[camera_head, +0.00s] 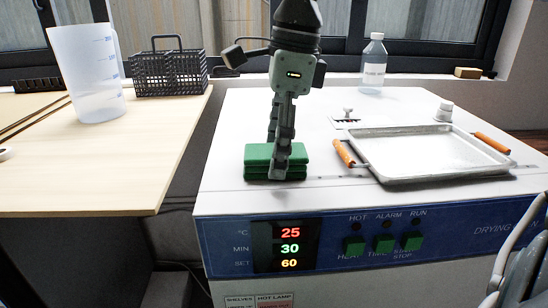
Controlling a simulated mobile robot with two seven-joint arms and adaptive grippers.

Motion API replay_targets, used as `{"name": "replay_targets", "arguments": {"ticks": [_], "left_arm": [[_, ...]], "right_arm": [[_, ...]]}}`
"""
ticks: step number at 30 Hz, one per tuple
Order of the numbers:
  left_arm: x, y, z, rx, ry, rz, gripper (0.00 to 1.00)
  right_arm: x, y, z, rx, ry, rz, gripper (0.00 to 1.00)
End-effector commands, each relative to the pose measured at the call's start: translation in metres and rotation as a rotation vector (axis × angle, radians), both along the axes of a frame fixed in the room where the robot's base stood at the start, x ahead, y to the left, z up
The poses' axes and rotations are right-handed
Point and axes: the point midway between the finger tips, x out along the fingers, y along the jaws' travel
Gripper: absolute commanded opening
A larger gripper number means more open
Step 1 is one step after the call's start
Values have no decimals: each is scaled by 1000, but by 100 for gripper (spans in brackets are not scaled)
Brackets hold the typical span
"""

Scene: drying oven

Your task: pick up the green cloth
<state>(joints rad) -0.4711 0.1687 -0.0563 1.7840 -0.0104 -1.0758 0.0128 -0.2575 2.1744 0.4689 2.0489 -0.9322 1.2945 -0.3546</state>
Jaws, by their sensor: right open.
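The green cloth (257,161) lies folded in a small stack on the white top of the drying oven (225,130), near its front edge. My right gripper (278,165) comes down from above, and its fingers point downward at the cloth. One finger is in front of the cloth's near side and the other appears to be behind it or over it. The jaws are open, and part of the cloth is hidden behind the near finger. Whether the fingers touch the cloth is hard to tell.
A metal tray (425,150) with orange handles sits right of the cloth. A clear bottle (373,65) stands at the back. A measuring jug (88,75) and black basket (170,73) stand on the wooden table (150,140) at left. Oven top left of the cloth is clear.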

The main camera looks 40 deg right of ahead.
Motion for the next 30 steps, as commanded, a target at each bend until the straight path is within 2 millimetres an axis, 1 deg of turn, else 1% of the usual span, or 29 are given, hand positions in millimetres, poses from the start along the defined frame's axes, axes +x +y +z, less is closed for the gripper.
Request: {"name": "replay_targets", "arguments": {"ticks": [6,7,19,26,29,30], "left_arm": [[11,-1,5,-1,-19,-1,40],[12,-1,5,-1,-21,-1,40],[7,-1,4,-2,-14,-1,40],[5,-1,3,-1,-11,-1,40],[5,-1,3,-1,-10,-1,40],[5,-1,3,-1,-10,-1,40]], "right_arm": [[0,0,-1,0,-1,0,80],[0,0,-1,0,-1,0,78],[0,0,-1,0,-1,-1,28],[0,0,0,0,-1,-1,27],[1,0,8,-1,-3,-1,27],[1,0,13,-1,-5,-2,27]]}}
